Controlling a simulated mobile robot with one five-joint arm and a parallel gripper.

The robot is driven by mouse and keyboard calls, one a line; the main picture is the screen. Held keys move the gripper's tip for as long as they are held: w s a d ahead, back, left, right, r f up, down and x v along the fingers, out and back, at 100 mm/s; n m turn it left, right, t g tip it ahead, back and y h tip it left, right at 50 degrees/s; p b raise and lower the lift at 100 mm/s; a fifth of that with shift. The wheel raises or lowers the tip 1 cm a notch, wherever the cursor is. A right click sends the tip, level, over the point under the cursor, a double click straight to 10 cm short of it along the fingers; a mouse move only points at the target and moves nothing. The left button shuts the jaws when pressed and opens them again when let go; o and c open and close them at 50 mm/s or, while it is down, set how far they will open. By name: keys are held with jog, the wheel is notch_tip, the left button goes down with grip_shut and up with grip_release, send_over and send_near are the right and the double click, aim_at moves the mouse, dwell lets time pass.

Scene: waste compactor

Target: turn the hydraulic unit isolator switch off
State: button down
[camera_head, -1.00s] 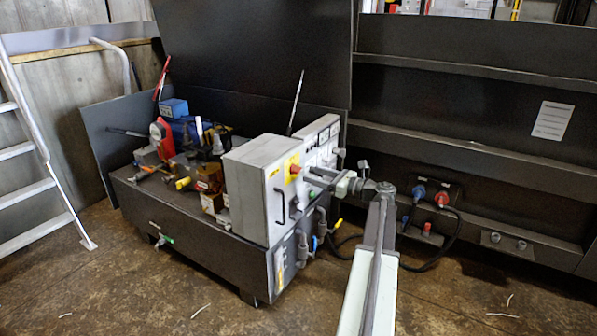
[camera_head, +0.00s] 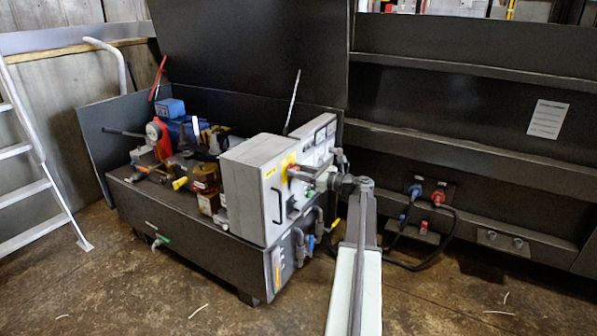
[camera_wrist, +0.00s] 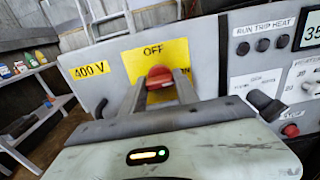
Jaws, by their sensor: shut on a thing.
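The isolator switch is a red knob (camera_wrist: 160,77) on a yellow plate (camera_wrist: 134,62) marked OFF at the top, in the wrist view. The plate is on the front of a grey control cabinet (camera_head: 258,203), beside a yellow 400 V label (camera_wrist: 90,69). My gripper (camera_wrist: 159,84) is shut on the knob, with one finger on each side of it. In the head view my gripper (camera_head: 294,173) reaches the cabinet front and covers most of the knob.
A black handle (camera_head: 276,206) stands out from the cabinet door below the switch. A panel with black buttons (camera_wrist: 262,45) and a display is to the right. Pipes and valves (camera_head: 309,240) lie below. A ladder (camera_head: 30,170) stands at the far left.

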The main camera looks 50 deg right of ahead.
jog(key=shift+d, duration=0.1)
jog(key=shift+s+n, duration=0.15)
jog(key=shift+n, duration=8.75)
jog(key=c, duration=0.9)
grip_release()
jog(key=v, duration=0.7)
jog(key=shift+s+d, duration=0.1)
jog(key=shift+s, duration=0.3)
